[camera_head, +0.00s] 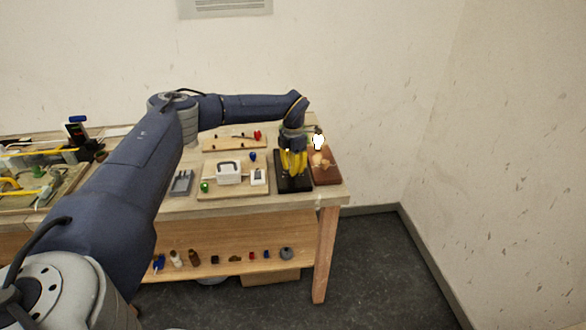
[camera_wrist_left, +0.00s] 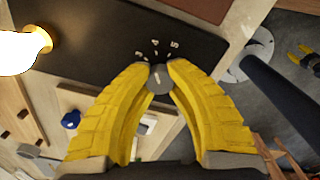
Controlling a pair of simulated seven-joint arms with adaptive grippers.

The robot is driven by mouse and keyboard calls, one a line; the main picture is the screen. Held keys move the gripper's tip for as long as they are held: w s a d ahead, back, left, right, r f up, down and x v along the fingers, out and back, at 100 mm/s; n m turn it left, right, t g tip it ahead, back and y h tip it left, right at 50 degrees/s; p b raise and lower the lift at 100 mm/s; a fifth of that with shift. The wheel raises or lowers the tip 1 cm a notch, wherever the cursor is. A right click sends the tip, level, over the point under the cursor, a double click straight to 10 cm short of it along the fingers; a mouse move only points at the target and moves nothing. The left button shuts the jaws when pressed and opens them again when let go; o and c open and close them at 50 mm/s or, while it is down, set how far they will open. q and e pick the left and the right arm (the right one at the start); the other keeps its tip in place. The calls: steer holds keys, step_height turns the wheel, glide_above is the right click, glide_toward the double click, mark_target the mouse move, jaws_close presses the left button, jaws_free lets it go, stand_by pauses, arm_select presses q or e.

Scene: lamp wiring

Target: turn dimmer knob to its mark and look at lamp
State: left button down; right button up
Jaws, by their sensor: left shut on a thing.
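The dimmer knob (camera_wrist_left: 158,80) is a small grey round knob with a pale pointer line, on a black dimmer panel (camera_wrist_left: 95,32). Dial numbers, seemingly 3, 4 and 5, show beyond it, and the line points roughly toward the middle one. My left gripper (camera_wrist_left: 158,70) has its yellow fingers shut on the knob's sides. In the head view the left gripper (camera_head: 293,172) reaches down onto the black panel (camera_head: 291,186) and hides the knob. The lamp bulb (camera_head: 318,142) glows bright white above a red-brown base (camera_head: 326,172); the bulb also glows in the wrist view (camera_wrist_left: 20,45).
A board with a white switch box (camera_head: 228,172) lies left of the panel. A wooden strip (camera_head: 228,144) lies behind it. Small parts stand on the lower shelf (camera_head: 220,262). Small yellow fingers, seemingly my right gripper's (camera_wrist_left: 304,57), show over the floor.

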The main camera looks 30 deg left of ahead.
arm_select(q)
steer(key=m, duration=0.4)
steer(key=shift+m, duration=0.3)
steer(key=m, duration=0.4)
steer(key=shift+m, duration=0.3)
steer(key=c, duration=1.1)
jaws_free()
steer(key=shift+r, duration=0.1)
step_height(320, 180, up, 12)
